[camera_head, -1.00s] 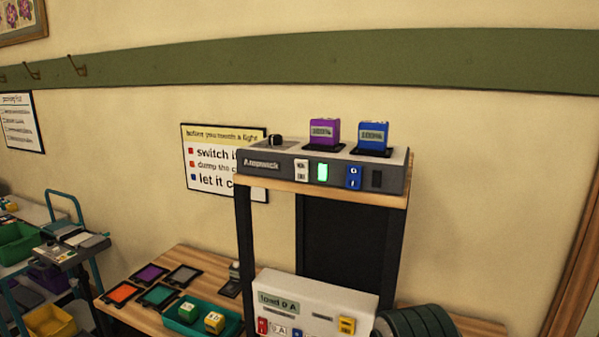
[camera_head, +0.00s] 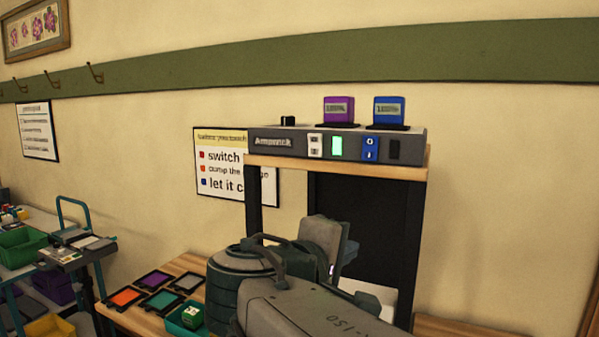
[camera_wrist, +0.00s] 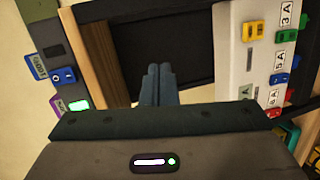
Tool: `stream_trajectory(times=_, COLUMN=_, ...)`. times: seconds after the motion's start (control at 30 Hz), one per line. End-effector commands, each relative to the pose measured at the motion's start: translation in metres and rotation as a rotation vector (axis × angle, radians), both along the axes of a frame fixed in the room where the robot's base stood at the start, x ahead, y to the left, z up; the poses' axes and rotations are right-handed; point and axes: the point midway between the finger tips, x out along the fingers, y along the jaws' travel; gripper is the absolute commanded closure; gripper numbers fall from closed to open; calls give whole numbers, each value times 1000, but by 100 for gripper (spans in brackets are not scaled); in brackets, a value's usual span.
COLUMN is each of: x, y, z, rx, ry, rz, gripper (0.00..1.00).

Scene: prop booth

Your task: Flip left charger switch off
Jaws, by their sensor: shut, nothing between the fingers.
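The grey charger (camera_head: 270,143) stands on a raised wooden shelf in the head view. Its left switch (camera_head: 315,146) is a white rocker, with a lit green lamp (camera_head: 337,148) beside it. A blue switch (camera_head: 370,149) and a dark lamp (camera_head: 393,152) are farther right. A purple battery (camera_head: 338,110) and a blue battery (camera_head: 389,110) sit on top. My gripper (camera_wrist: 158,72) is shut and empty, below the shelf front and apart from the charger. In the wrist view the green lamp (camera_wrist: 79,105) and blue switch (camera_wrist: 63,75) show at left; the white switch is hidden.
The wooden shelf edge (camera_wrist: 100,60) and dark back panel (camera_wrist: 155,45) are near my fingers. A white load box (camera_wrist: 235,50) with coloured switches stands on the right there. Trays (camera_head: 160,300) lie on the bench below. The air before the charger's front is clear.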

Motion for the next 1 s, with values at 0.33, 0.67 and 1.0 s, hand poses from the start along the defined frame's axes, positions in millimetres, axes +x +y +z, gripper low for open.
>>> stream_trajectory(times=0.33, x=8, y=87, z=69, rx=-296, ry=-319, rz=147, gripper=100)
stream_trajectory(times=0.67, x=1, y=114, z=94, rx=-362, ry=-426, rz=182, gripper=100)
stream_trajectory(times=1.0, x=3, y=112, z=95, rx=-362, ry=-424, rz=181, gripper=100)
